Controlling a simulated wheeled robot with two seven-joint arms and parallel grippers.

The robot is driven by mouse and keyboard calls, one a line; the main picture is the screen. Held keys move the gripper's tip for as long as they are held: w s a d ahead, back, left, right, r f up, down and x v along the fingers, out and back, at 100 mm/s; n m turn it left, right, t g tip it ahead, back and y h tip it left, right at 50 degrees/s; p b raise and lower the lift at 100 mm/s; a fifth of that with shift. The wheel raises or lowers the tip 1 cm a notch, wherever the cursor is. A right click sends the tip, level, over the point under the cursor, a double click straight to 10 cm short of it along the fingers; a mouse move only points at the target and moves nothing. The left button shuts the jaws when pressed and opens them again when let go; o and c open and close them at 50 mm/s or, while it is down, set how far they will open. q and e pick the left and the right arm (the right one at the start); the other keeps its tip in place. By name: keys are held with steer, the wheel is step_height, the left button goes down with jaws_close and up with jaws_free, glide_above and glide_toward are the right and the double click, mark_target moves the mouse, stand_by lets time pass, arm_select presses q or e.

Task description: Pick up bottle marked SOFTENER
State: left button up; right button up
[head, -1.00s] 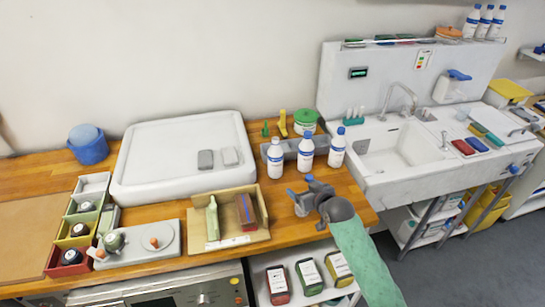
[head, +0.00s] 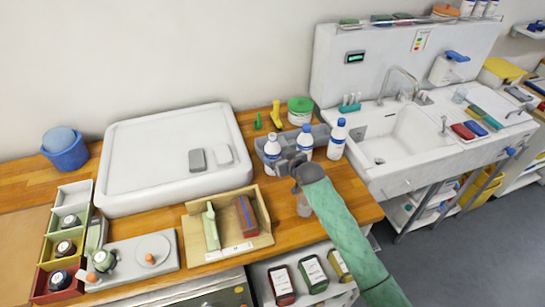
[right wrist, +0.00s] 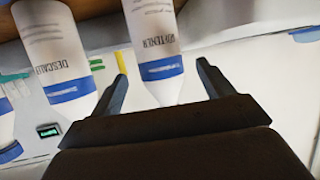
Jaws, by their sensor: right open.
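Three white bottles with blue caps stand in a row at the counter's back. In the right wrist view, the bottle marked SOFTENER (right wrist: 155,40) lies between my right gripper's fingers; its label is upside down there. It appears to be the leftmost bottle in the head view (head: 272,147), its lower part partly hidden by my gripper. My right gripper (head: 279,163) is open around or just in front of it; contact cannot be told. The bottle marked DESCALER (right wrist: 55,45) stands beside it, apparently the middle one (head: 305,141). My left gripper is out of view.
The third bottle (head: 338,137) is at the right of the row. A grey tray (head: 322,133), a green-lidded tub (head: 300,112) and a yellow item (head: 277,115) are close by. A cardboard tray (head: 263,240) lies in front left. A sink (head: 405,140) is on the right.

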steer(key=shift+x, duration=1.1)
steer(key=x, duration=0.4)
steer(key=shift+w+a+f, duration=0.1)
steer(key=shift+w+f, duration=0.05)
steer(key=shift+f, duration=0.05)
steer(key=shift+r, duration=0.1)
steer(key=shift+c, duration=0.2)
steer(key=c, duration=1.2)
steer(key=shift+c, duration=0.2)
steer(key=shift+r, duration=0.1)
